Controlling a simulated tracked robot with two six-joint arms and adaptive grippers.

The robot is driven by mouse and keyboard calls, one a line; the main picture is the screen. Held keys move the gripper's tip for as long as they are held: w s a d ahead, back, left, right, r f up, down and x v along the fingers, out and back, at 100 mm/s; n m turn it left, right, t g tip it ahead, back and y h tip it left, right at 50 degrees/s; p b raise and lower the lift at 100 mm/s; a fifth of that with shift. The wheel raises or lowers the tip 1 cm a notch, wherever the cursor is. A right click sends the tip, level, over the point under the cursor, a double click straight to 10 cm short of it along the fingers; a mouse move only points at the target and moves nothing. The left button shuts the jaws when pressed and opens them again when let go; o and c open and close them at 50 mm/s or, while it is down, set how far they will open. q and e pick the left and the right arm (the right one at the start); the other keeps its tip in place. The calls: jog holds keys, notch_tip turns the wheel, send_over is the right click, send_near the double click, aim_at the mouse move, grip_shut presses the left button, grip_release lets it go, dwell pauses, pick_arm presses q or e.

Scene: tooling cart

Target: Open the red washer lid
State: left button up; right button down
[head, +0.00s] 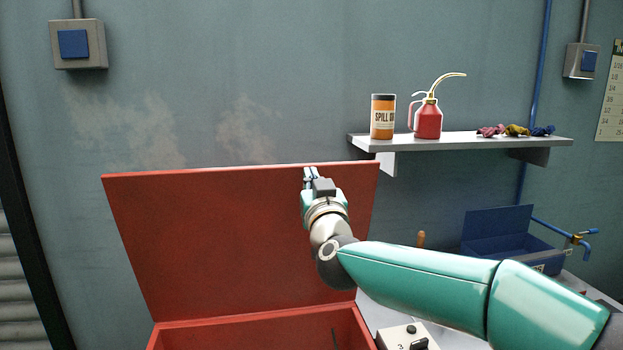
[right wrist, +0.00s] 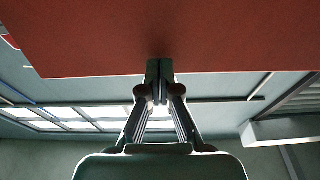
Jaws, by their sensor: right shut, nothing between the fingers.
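The red washer lid (head: 225,240) stands raised, close to upright, above the red washer body (head: 255,332) at the bottom of the head view. The inner face of the lid is towards me. My right gripper (head: 310,175) is shut and empty, at the lid's top edge near its right corner. In the right wrist view the shut fingertips (right wrist: 159,72) overlap the edge of the red lid (right wrist: 170,35); I cannot tell whether they touch it. My left gripper is not in view.
A wall shelf (head: 455,143) at the right holds a spill can (head: 383,117), a red oil can (head: 428,120) and rags (head: 515,131). A blue toolbox (head: 510,240) stands open below it. A small box with a black knob (head: 405,337) sits right of the washer.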

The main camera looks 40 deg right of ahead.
aim_at(308, 164)
jog(key=shift+g+y, duration=0.4)
jog(key=shift+g, duration=0.2)
jog(key=w+d+p, duration=0.1)
jog(key=p, duration=0.1)
jog(key=w+d+r+p, duration=0.1)
jog(key=w+p, duration=0.1)
jog(key=p, duration=0.1)
jog(key=w+d+r+p, duration=0.1)
jog(key=p, duration=0.2)
jog(key=shift+w+r, duration=0.1)
jog(key=shift+w, duration=0.3)
jog(key=shift+w+d+p, duration=0.15)
jog(key=shift+w+p, duration=0.15)
jog(key=shift+p, duration=0.1)
jog(key=shift+w+d+f, duration=0.15)
jog(key=shift+w+f, duration=0.15)
jog(key=shift+s, duration=0.1)
